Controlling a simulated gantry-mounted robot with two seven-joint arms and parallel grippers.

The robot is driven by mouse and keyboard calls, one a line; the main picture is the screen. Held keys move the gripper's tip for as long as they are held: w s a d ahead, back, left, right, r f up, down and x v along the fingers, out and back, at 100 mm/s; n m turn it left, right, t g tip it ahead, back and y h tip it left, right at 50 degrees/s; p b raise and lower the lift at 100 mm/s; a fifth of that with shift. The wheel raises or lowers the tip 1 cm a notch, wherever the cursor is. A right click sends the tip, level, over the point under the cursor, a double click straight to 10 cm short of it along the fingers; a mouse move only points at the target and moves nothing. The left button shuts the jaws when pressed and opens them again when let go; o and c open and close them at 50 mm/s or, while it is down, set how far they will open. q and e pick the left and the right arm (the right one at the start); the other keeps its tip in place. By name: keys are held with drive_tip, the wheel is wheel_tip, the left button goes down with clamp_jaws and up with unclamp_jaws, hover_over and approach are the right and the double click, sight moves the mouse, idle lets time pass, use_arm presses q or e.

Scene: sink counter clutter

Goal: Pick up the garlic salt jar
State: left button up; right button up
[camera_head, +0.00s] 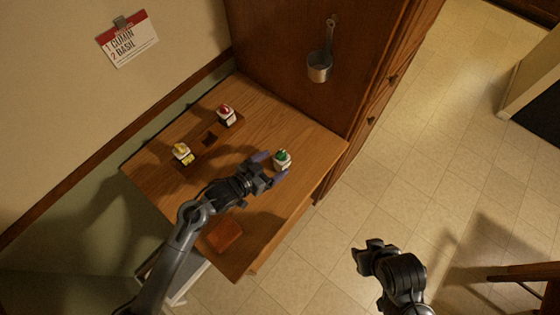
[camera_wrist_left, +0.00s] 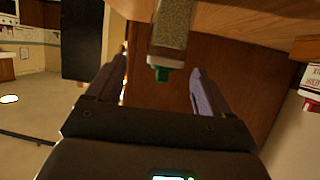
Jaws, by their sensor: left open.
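A small jar with a green cap (camera_head: 282,159) stands on the wooden counter at the right. No label is readable, so I cannot tell whether it is the garlic salt jar. My left gripper (camera_head: 270,167) is open, its fingertips close to this jar. In the left wrist view the jar (camera_wrist_left: 173,25) appears upside down, ahead of and between the open fingers (camera_wrist_left: 159,72); they do not grip it. A red-capped jar (camera_head: 226,116) and a yellow-capped jar (camera_head: 182,152) stand farther left. My right gripper (camera_head: 368,253) is over the floor, away from the counter; its jaws are unclear.
The wooden counter (camera_head: 265,120) has free room behind the green-capped jar. An orange-brown block (camera_head: 224,235) lies near the front, beside my left arm. A dark patch (camera_head: 210,139) lies between the other jars. A metal ladle or pan (camera_head: 320,66) hangs on the cabinet side.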

sight(285, 156)
use_arm(q)
drive_tip(key=shift+a+f+p+x, duration=0.15)
drive_tip(key=shift+p+x, duration=0.1)
drive_tip(key=shift+x, duration=1.55)
drive_tip(key=shift+a+f+p+x, duration=0.1)
drive_tip(key=shift+a+p+x, duration=0.1)
drive_tip(key=shift+x, duration=1.6)
drive_tip(key=shift+w, duration=0.15)
drive_tip(key=shift+c, duration=0.3)
drive_tip(key=c, duration=1.1)
drive_tip(key=shift+o, duration=0.2)
drive_tip(key=shift+r, duration=0.1)
